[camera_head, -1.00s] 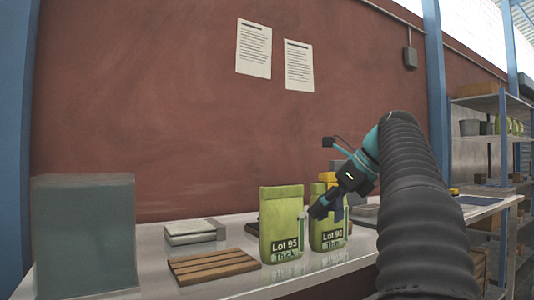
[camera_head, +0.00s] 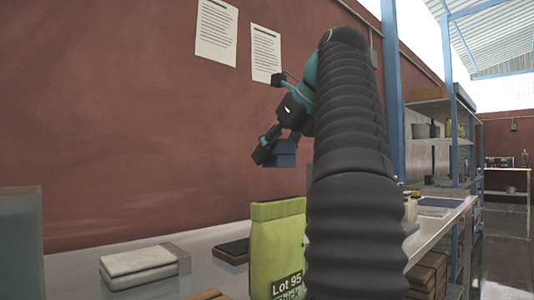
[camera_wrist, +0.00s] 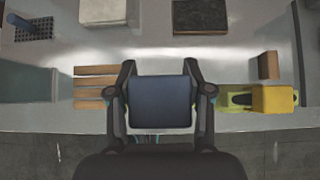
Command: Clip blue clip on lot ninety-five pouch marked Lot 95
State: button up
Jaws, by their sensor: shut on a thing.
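The green Lot 95 pouch (camera_head: 276,240) stands upright on the bench in the head view, its top edge exposed and its lower part cut off by the frame. My gripper (camera_head: 264,151) is raised above it, shut on the blue clip (camera_head: 284,153). There is a clear gap between the clip and the pouch top. In the wrist view the blue clip (camera_wrist: 160,103) sits squarely between the two fingers of my gripper (camera_wrist: 160,90). It and my fingers largely hide what lies below, so I cannot make out the Lot 95 pouch there.
A yellow clip (camera_wrist: 273,99) sits on another green pouch (camera_wrist: 236,97) to the right in the wrist view. Wooden slats (camera_wrist: 92,87) lie left of my fingers. A pale stack (camera_head: 138,267) and a dark flat item (camera_head: 233,250) lie on the bench near the wall.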

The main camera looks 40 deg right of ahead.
jog(key=shift+s+d+f, duration=0.1)
jog(key=shift+f+b, duration=2.55)
jog(key=shift+f, duration=0.7)
jog(key=shift+f+b, duration=0.3)
jog(key=shift+f, duration=0.2)
jog(key=o, duration=1)
jog(key=shift+r, duration=0.15)
